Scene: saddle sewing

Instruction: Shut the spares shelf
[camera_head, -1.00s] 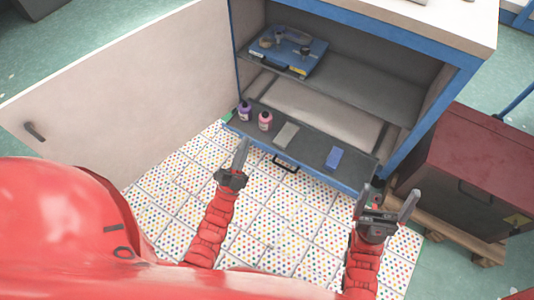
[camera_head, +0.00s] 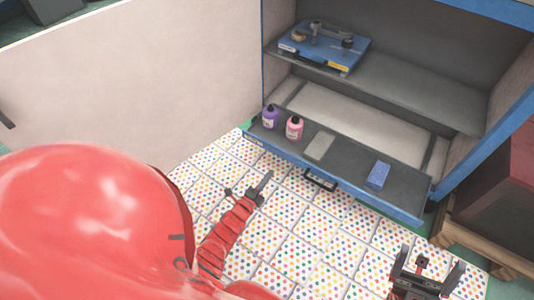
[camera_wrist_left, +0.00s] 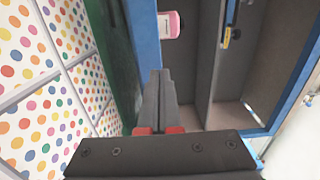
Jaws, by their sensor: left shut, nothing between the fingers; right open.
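The spares shelf (camera_head: 342,164) is a dark pull-out shelf with a blue front edge and a black handle (camera_head: 320,180). It is slid out at the bottom of the open cabinet. On it stand a purple bottle (camera_head: 269,117) and a pink bottle (camera_head: 294,128), and a grey block (camera_head: 319,146) and a blue block (camera_head: 378,175) lie there. My left gripper (camera_head: 266,181) is shut and empty, in front of the shelf and left of the handle. It also shows in the left wrist view (camera_wrist_left: 160,85). My right gripper (camera_head: 428,270) is open and empty, low at the right.
The cabinet's white door (camera_head: 130,80) stands wide open at the left. A fixed upper shelf (camera_head: 420,85) holds a blue case (camera_head: 322,48). A red-topped box (camera_head: 505,190) on a wooden pallet stands at the right. The dotted floor (camera_head: 300,240) before the shelf is clear.

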